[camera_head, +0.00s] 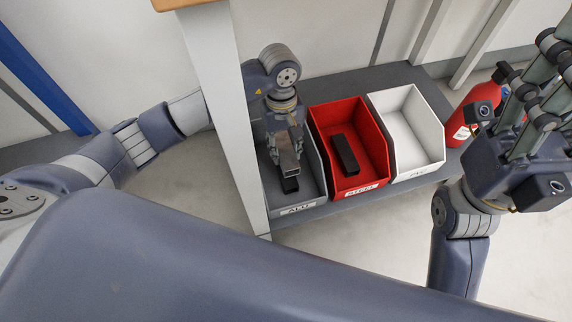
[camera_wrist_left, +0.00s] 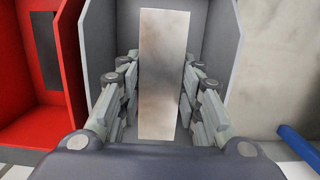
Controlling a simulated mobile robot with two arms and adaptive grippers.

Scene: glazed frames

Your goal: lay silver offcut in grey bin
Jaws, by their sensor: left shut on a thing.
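The silver offcut (camera_wrist_left: 164,75) is a long flat-sided metal bar, held between the two fingers of my left gripper (camera_wrist_left: 160,100). In the head view the left gripper (camera_head: 284,135) is shut on the silver offcut (camera_head: 289,164) and points down over the grey bin (camera_head: 311,185), which is labelled ALU. The wrist view shows the grey bin (camera_wrist_left: 228,60) around and behind the bar. I cannot tell whether the bar touches the bin floor. A dark patch shows below the bar's end. My right gripper (camera_head: 540,85) is raised at the right, its fingers apart and empty.
A red bin (camera_head: 376,158) with a dark bar (camera_head: 344,153) inside stands beside the grey bin. A white bin (camera_head: 419,128) next to it is empty. A red extinguisher (camera_head: 460,122) stands to the right. A pale upright post (camera_head: 232,110) stands close left of the grey bin.

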